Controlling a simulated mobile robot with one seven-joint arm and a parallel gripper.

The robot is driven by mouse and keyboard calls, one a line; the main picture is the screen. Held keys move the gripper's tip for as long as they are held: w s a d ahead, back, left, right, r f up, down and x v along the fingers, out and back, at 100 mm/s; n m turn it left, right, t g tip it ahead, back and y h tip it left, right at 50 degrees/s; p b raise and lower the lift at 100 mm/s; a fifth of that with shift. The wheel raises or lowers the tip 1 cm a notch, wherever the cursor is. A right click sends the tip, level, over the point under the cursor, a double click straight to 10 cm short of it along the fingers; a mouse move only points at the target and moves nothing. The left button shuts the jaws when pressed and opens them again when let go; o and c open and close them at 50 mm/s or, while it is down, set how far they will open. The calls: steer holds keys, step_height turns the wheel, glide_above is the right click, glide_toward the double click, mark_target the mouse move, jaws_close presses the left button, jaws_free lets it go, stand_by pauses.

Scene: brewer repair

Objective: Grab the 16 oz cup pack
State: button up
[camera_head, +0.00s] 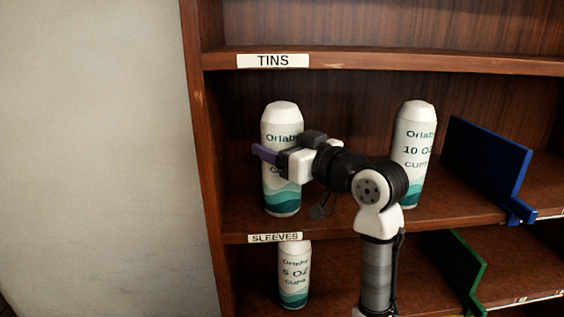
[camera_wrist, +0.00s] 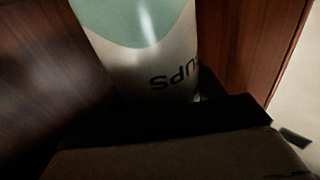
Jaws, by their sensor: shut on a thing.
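A tall white cup pack (camera_head: 283,195) with a teal wave at its base stands upright on the middle shelf at the left. Its size text is covered by my gripper (camera_head: 268,154), so I cannot read whether it says 16 oz. My gripper is shut on this pack around its middle, with a purple finger across its left front. In the wrist view the pack (camera_wrist: 145,60) fills the upper middle, upside down, with "CUPS" partly showing. My dark gripper (camera_wrist: 165,122) lies against it there.
A 10 oz cup pack (camera_head: 416,130) stands to the right on the same shelf, behind my arm. A smaller cup pack (camera_head: 294,285) stands on the shelf below. A blue divider (camera_head: 488,155) and a green divider (camera_head: 468,270) are at right. The shelf's left side wall (camera_head: 205,180) is close.

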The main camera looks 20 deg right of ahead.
steer(key=shift+c, duration=0.7)
steer(key=shift+r, duration=0.2)
